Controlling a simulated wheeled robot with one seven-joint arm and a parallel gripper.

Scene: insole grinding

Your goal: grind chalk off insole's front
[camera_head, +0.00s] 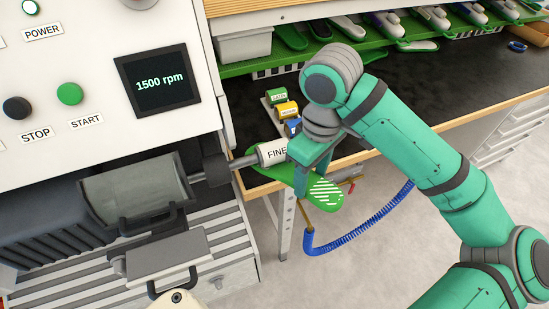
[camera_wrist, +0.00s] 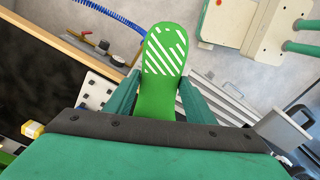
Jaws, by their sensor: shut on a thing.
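The green insole (camera_head: 325,194) has white chalk stripes on its front part, which points to the lower right in the head view. In the wrist view the striped front (camera_wrist: 165,50) points up, away from my gripper (camera_wrist: 158,100). My gripper (camera_head: 303,180) is shut on the insole's middle and hides part of it. The grinder's white roller marked FINE (camera_head: 273,154) sits on a shaft just left of my gripper. The insole's other end shows below and left of that roller; whether they touch cannot be told. The grinder's screen (camera_head: 158,81) reads 1500 rpm.
A green START button (camera_head: 70,94) and a black STOP button (camera_head: 17,108) are on the grinder's panel. Small coloured labelled blocks (camera_head: 287,109) stand on the dark bench (camera_head: 420,90). A blue coiled hose (camera_head: 360,231) hangs below the insole. More insoles (camera_head: 385,25) lie on the green shelf.

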